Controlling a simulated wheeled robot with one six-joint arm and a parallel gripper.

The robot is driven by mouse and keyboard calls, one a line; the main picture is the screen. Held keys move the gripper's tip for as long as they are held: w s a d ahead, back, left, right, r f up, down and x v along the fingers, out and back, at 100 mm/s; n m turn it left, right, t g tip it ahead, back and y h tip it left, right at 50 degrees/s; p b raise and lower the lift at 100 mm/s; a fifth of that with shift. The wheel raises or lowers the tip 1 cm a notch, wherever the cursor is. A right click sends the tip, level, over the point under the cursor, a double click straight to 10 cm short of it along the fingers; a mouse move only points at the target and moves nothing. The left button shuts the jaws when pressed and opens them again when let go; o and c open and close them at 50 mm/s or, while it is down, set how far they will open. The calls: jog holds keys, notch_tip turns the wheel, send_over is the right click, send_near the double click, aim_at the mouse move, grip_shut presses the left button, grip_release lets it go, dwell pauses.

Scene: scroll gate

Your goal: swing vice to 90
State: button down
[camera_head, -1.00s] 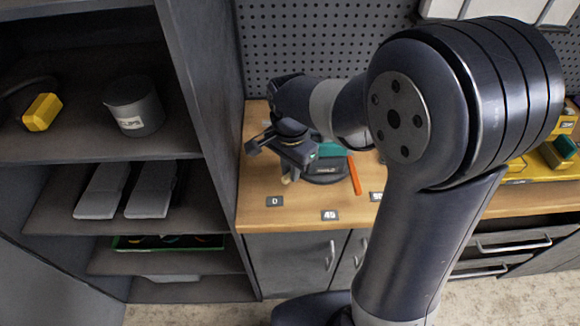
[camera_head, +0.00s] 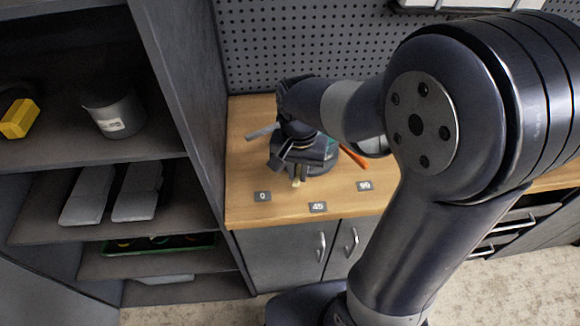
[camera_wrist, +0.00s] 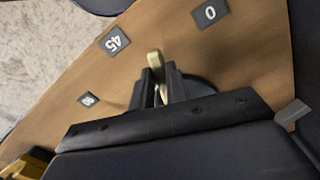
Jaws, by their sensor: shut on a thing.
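The vice (camera_head: 322,158), dark with a teal patch, stands on the wooden bench behind the number labels. A pale yellow pointer at its front (camera_head: 296,182) aims between the 0 label (camera_head: 262,196) and the 45 label (camera_head: 318,207); the 90 label (camera_head: 364,185) is further right. My gripper (camera_head: 284,163) is over the vice's left front. In the wrist view my gripper (camera_wrist: 160,88) is shut on part of the vice, its fingers either side of the pale pointer (camera_wrist: 155,63). The exact contact is hidden. A grey bar (camera_head: 262,132) sticks out at left.
An orange stick (camera_head: 354,157) is right of the vice, partly behind my arm. A tall dark shelf unit (camera_head: 185,120) borders the bench on the left, and a pegboard (camera_head: 290,50) stands behind. The bench front around the labels is clear.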

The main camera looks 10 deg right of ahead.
jog(key=shift+s+d+n, duration=0.25)
jog(key=shift+d+n, duration=0.6)
jog(key=shift+d, duration=0.1)
jog(key=shift+s+d+n, duration=0.2)
jog(key=shift+d+n, duration=0.65)
jog(key=shift+d, duration=0.05)
jog(key=shift+w+d+n+p, duration=0.2)
jog(key=shift+d+n+p, duration=0.1)
jog(key=shift+d+n, duration=1.7)
jog(key=shift+w+d+n, duration=0.4)
jog(key=shift+d+n, duration=0.4)
jog(key=shift+d, duration=0.05)
jog(key=shift+w+d+n, duration=0.35)
jog(key=shift+d+n, duration=0.45)
jog(key=shift+d, duration=0.05)
jog(key=shift+w+d+n, duration=0.8)
jog(key=shift+d+n, duration=0.2)
jog(key=shift+n, duration=0.1)
jog(key=shift+r, duration=0.1)
jog(key=c, duration=1.4)
grip_release()
notch_tip(320, 180, up, 11)
jog(key=shift+f, duration=0.2)
